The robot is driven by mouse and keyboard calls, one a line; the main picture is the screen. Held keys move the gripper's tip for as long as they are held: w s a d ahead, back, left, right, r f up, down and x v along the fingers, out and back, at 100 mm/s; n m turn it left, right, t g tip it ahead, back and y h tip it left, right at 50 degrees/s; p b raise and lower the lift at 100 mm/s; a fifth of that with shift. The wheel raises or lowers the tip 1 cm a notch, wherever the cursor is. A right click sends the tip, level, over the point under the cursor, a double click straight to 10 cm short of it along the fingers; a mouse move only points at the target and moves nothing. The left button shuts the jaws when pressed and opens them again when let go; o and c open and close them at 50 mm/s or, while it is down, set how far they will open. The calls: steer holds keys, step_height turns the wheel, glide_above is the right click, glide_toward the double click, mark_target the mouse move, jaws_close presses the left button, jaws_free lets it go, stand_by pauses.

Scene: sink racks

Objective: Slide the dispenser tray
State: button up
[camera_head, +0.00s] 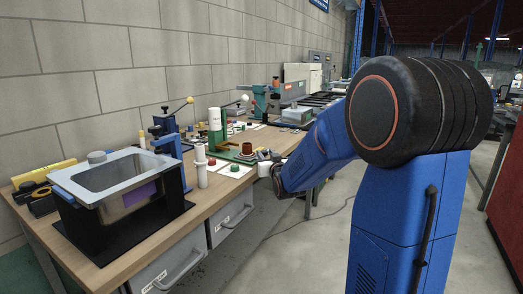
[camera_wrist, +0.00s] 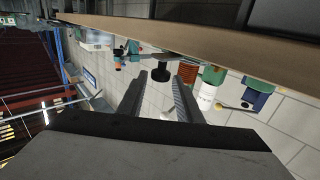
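No part is plainly marked as the dispenser tray. The likeliest match is a steel basin-like tray (camera_head: 120,172) with a wide pale rim, seated in a black stand (camera_head: 133,227) on the left end of the bench. A purple patch shows on its front side. My gripper (camera_head: 277,180) is beside the bench's front edge, well to the right of the tray and apart from it. In the wrist view my gripper (camera_wrist: 160,79) shows two dark fingers spread apart with nothing held between them. The tray is not recognisable in the wrist view.
The wooden bench (camera_head: 215,200) runs along a block wall, with grey drawers (camera_head: 232,217) below. A white bottle (camera_head: 201,165), a blue press (camera_head: 167,135) and a green press (camera_head: 215,135) stand right of the tray. The floor in front is mostly clear.

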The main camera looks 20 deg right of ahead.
steer(key=shift+w+d, duration=0.2)
steer(key=shift+w, duration=0.95)
steer(key=shift+w+d, duration=0.15)
steer(key=shift+w, duration=1.05)
steer(key=shift+w+d, duration=0.2)
steer(key=shift+w, duration=0.95)
jaws_close()
